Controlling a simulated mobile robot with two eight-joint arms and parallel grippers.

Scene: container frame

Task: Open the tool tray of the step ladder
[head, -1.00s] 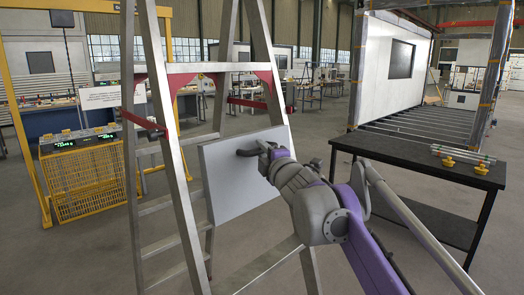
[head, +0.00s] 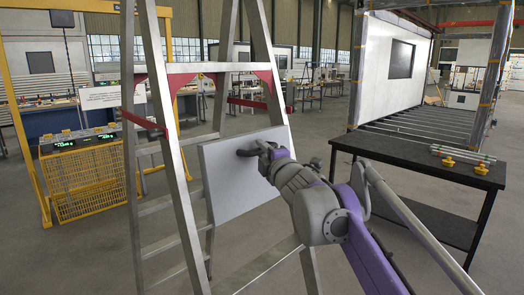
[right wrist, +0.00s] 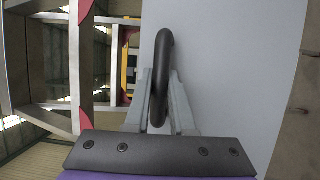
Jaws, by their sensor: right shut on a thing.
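The step ladder (head: 178,185) stands open at the left of centre in the head view, with aluminium rails and red brackets. Its tool tray (head: 225,185) is a flat pale grey panel standing nearly upright between the ladder's legs. A dark curved handle sits on the panel; it shows clearly in the right wrist view (right wrist: 163,50). My right gripper (head: 262,150) is at the handle, in front of the panel's upper part. In the right wrist view its two grey fingers (right wrist: 160,100) are closed around the handle. My left gripper is not in view.
A black table (head: 420,170) with yellow-ended tools stands at the right, beside my right arm. A yellow mesh crate (head: 85,180) stands at the left behind the ladder. Bare floor shows between the ladder and the table.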

